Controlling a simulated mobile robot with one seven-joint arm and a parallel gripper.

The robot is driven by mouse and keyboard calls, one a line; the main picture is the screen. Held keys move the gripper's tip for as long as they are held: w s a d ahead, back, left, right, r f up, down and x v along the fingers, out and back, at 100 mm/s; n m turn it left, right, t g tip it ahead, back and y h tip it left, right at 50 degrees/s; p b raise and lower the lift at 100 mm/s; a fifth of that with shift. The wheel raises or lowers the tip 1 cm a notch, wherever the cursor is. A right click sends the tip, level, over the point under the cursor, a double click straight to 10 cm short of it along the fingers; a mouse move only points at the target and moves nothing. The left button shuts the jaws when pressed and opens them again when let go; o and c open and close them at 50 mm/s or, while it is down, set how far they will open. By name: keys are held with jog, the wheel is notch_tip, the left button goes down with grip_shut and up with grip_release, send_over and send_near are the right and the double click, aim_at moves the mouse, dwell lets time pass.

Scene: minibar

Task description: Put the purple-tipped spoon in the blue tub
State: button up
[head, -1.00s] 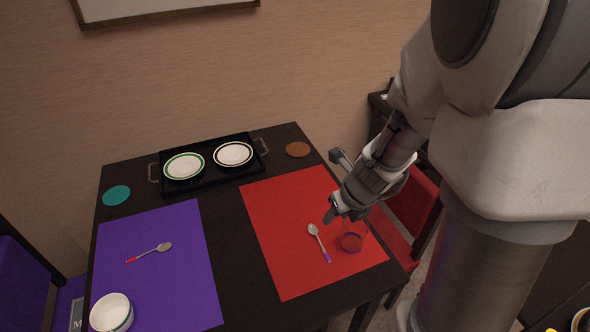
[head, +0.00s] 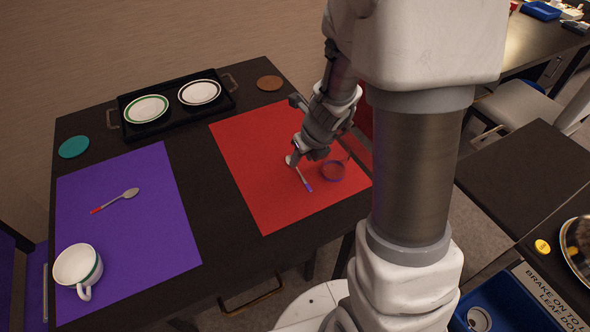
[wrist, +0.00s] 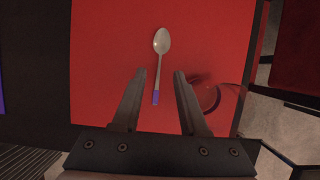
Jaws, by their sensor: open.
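The purple-tipped spoon (head: 301,174) lies on the red placemat (head: 250,175), its purple end toward the front. In the wrist view the spoon (wrist: 160,55) lies lengthwise, and its purple end shows between the open fingers. My gripper (wrist: 157,75) is open and empty above the spoon; in the head view my gripper (head: 294,155) partly hides the spoon's bowl end. A blue tub (head: 505,300) stands at the lower right of the head view, cut by the frame edge, with a small round object inside.
A clear glass (head: 334,170) stands on the red placemat close to the spoon's right. A red-tipped spoon (head: 116,201) and a white cup (head: 78,266) are on the purple placemat (head: 150,230). A black tray (head: 126,101) with two plates is at the back.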

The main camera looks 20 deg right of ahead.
aim_at(297, 168)
jog(key=b+x, duration=0.3)
jog(key=x, duration=0.2)
jog(key=shift+w+f, duration=0.1)
jog(key=shift+f, duration=0.05)
grip_shut()
